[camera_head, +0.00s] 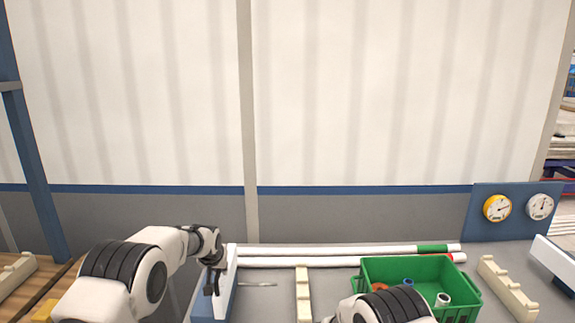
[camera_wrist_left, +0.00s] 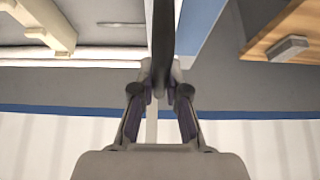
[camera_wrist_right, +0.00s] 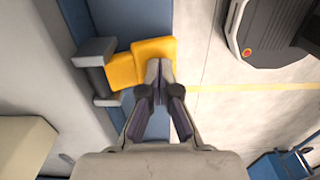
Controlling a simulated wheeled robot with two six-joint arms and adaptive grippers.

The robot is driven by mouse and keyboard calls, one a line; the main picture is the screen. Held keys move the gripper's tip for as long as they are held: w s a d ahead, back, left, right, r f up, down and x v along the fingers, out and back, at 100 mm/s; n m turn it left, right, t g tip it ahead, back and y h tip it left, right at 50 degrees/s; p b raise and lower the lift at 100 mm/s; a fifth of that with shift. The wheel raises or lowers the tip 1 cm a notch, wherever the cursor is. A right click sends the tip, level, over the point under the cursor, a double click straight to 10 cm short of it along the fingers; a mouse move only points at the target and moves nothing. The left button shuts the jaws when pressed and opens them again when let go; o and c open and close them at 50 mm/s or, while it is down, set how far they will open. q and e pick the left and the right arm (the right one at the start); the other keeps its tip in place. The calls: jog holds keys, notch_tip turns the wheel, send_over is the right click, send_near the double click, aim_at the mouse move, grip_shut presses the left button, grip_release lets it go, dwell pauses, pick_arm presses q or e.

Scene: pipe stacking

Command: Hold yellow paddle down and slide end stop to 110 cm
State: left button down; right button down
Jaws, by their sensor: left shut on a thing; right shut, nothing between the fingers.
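The end stop (camera_head: 223,292) is a blue block with a white upright face at the left end of the bench. My left gripper (camera_head: 212,284) reaches down at it. In the left wrist view, the left gripper (camera_wrist_left: 159,82) is shut on a dark upright bar (camera_wrist_left: 163,35) beside the stop's white and blue faces. The yellow paddle (camera_wrist_right: 150,48) shows in the right wrist view, next to a grey bracket. My right gripper (camera_wrist_right: 158,76) is shut and empty, its tips over the paddle's lower edge. I cannot tell how far the paddle is pressed. No length marks are readable.
White pipes (camera_head: 330,250) lie along the back of the bench. A green crate (camera_head: 410,268) with short pipe pieces stands right of centre, between notched cream racks (camera_head: 303,294) and (camera_head: 507,288). A blue panel (camera_head: 517,215) with two dials stands at the right.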

pick_arm(q)
jog(key=shift+a, duration=0.7)
pick_arm(e)
jog(key=shift+r, duration=2)
pick_arm(q)
jog(key=c, duration=0.9)
grip_release()
jog(key=shift+f, duration=0.1)
jog(key=shift+w+d, duration=0.1)
jog(key=shift+w, duration=0.05)
pick_arm(e)
jog(key=shift+w+f, duration=0.1)
pick_arm(q)
jog(key=v, duration=0.7)
